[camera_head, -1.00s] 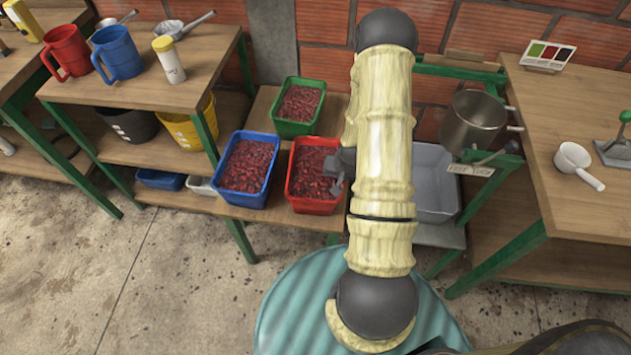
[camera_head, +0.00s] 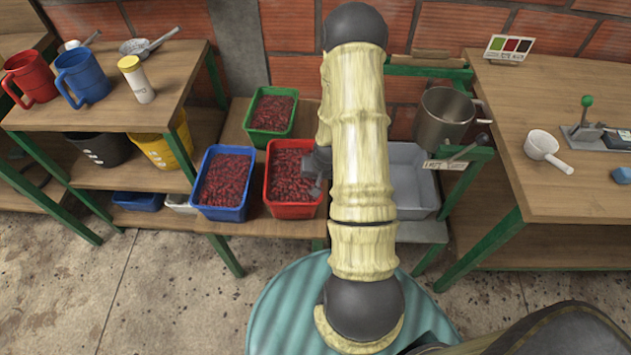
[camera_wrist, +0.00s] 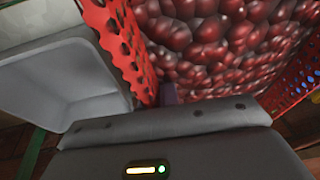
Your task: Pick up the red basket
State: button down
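The red basket (camera_head: 293,207) is full of dark red berries and stands on the low wooden shelf, between the blue basket and the grey bin. My gripper (camera_head: 316,183) is at its right rim, partly hidden behind my arm. In the wrist view, the red basket's perforated wall (camera_wrist: 120,45) and the berries lie just past the gripper body. One dark fingertip (camera_wrist: 169,94) shows by the wall on the berry side. The other finger is not clearly visible, so I cannot tell whether the gripper is open or shut on the wall.
A blue basket (camera_head: 223,209) stands close on the left and a green basket (camera_head: 270,134) behind, both with berries. A grey bin (camera_head: 414,210) is close on the right. A metal pot (camera_head: 442,121) and green table frames stand farther right.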

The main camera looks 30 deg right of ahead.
notch_tip(320, 180, up, 8)
jog(key=shift+f+p, duration=0.25)
jog(key=shift+p, duration=0.1)
jog(key=shift+w, duration=0.1)
dwell(0.4)
